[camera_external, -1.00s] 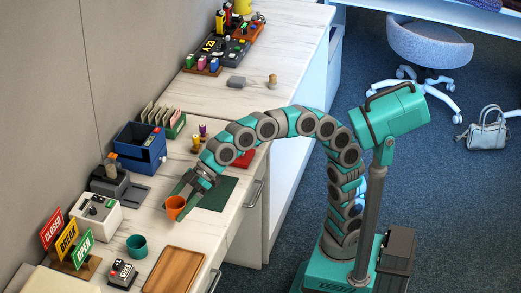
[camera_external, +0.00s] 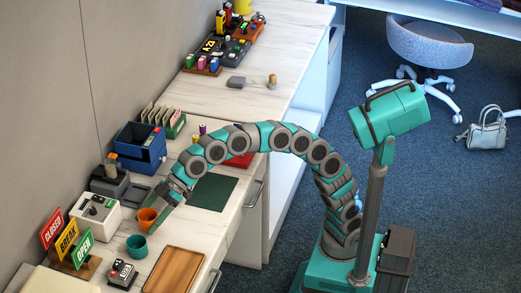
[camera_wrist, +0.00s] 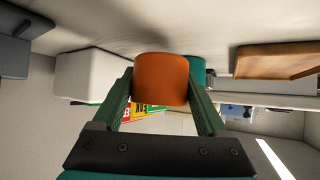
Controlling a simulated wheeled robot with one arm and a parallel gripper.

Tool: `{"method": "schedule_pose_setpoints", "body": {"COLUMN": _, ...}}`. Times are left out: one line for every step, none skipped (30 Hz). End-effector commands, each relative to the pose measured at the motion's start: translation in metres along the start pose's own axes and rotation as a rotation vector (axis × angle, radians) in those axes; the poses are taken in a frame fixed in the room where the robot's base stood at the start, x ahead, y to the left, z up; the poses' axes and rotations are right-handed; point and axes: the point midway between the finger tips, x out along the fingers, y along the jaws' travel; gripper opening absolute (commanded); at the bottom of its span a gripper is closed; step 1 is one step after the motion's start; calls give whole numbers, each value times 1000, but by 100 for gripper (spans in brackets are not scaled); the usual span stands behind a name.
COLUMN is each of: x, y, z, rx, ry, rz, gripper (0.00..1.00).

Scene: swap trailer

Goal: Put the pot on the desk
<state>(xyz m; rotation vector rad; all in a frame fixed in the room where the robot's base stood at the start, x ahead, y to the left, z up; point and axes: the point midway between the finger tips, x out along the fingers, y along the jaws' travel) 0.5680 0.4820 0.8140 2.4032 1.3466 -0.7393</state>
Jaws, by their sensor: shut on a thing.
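An orange pot (camera_external: 147,218) is held in my gripper (camera_external: 157,206), above or beside the teal cup (camera_external: 137,245) on the white desk (camera_external: 185,232). In the wrist view the orange pot (camera_wrist: 161,79) sits between the two green fingers of my gripper (camera_wrist: 161,98), which are shut on it. The teal cup (camera_wrist: 197,70) shows partly behind the pot there. I cannot tell whether the pot touches the desk.
A wooden tray (camera_external: 176,270) lies at the front, and a green mat (camera_external: 213,191) lies right of my gripper.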

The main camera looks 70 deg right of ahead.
Motion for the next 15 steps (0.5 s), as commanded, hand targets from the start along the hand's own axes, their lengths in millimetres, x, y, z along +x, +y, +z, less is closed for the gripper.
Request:
{"method": "schedule_pose_setpoints", "body": {"x": 3, "y": -1, "z": 6, "rx": 0, "ry": -4, "rz": -3, "gripper": 21}}
{"method": "schedule_pose_setpoints", "body": {"x": 6, "y": -1, "z": 10, "rx": 0, "ry": -6, "rz": -3, "gripper": 21}}
{"method": "schedule_pose_setpoints", "body": {"x": 8, "y": -2, "z": 14, "rx": 0, "ry": -6, "rz": -4, "gripper": 21}}
{"method": "schedule_pose_setpoints", "body": {"x": 10, "y": -2, "z": 16, "rx": 0, "ry": -5, "rz": -3, "gripper": 21}}
{"method": "schedule_pose_setpoints", "body": {"x": 11, "y": -2, "z": 17, "rx": 0, "ry": -4, "rz": -3, "gripper": 21}}
{"method": "schedule_pose_setpoints", "body": {"x": 12, "y": -1, "z": 18, "rx": -1, "ry": -1, "rz": -2, "gripper": 21}}
{"method": "schedule_pose_setpoints", "body": {"x": 12, "y": -1, "z": 18, "rx": -1, "ry": 0, "rz": -1, "gripper": 21}}
{"method": "schedule_pose_setpoints", "body": {"x": 12, "y": -1, "z": 18, "rx": -1, "ry": 0, "rz": -1, "gripper": 21}}
{"method": "schedule_pose_setpoints", "body": {"x": 12, "y": -1, "z": 18, "rx": -1, "ry": 0, "rz": -1, "gripper": 21}}
{"method": "schedule_pose_setpoints", "body": {"x": 12, "y": -1, "z": 18, "rx": -1, "ry": 0, "rz": -1, "gripper": 21}}
{"method": "schedule_pose_setpoints", "body": {"x": 12, "y": -1, "z": 18, "rx": -1, "ry": 0, "rz": -1, "gripper": 21}}
{"method": "schedule_pose_setpoints", "body": {"x": 12, "y": -1, "z": 18, "rx": -1, "ry": -1, "rz": -1, "gripper": 21}}
{"method": "schedule_pose_setpoints", "body": {"x": 12, "y": -1, "z": 18, "rx": -1, "ry": -1, "rz": -1, "gripper": 21}}
{"method": "schedule_pose_setpoints", "body": {"x": 12, "y": -1, "z": 19, "rx": -1, "ry": -1, "rz": -1, "gripper": 21}}
{"method": "schedule_pose_setpoints", "body": {"x": 13, "y": -1, "z": 20, "rx": -1, "ry": -1, "rz": -1, "gripper": 21}}
